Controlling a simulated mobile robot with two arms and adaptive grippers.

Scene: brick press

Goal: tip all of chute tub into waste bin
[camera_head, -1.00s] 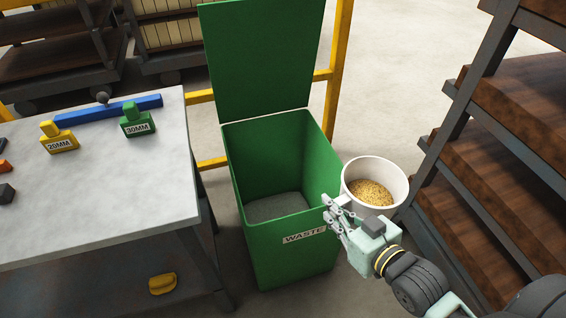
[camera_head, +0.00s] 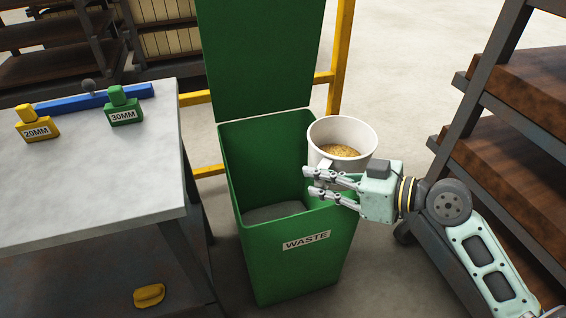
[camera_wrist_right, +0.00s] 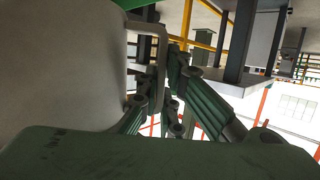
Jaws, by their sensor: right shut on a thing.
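The chute tub (camera_head: 340,133) is a white round tub with tan grainy stuff (camera_head: 340,151) inside. It is held close to upright beside the right rim of the waste bin. My right gripper (camera_head: 318,182) is shut on the tub at its near side. In the right wrist view the tub's pale wall (camera_wrist_right: 62,70) fills the left, and its handle (camera_wrist_right: 157,50) passes at the fingers (camera_wrist_right: 160,105). The green waste bin (camera_head: 290,262) stands with its lid (camera_head: 257,55) up and a grey layer (camera_head: 275,212) inside. My left gripper is not in view.
A grey table (camera_head: 85,185) stands left of the bin, with a yellow 20MM block (camera_head: 36,124), a green 30MM block (camera_head: 123,107) and a blue bar (camera_head: 75,105). A rack with brown boards (camera_head: 515,150) stands close on the right. A yellow rail (camera_head: 340,60) runs behind the bin.

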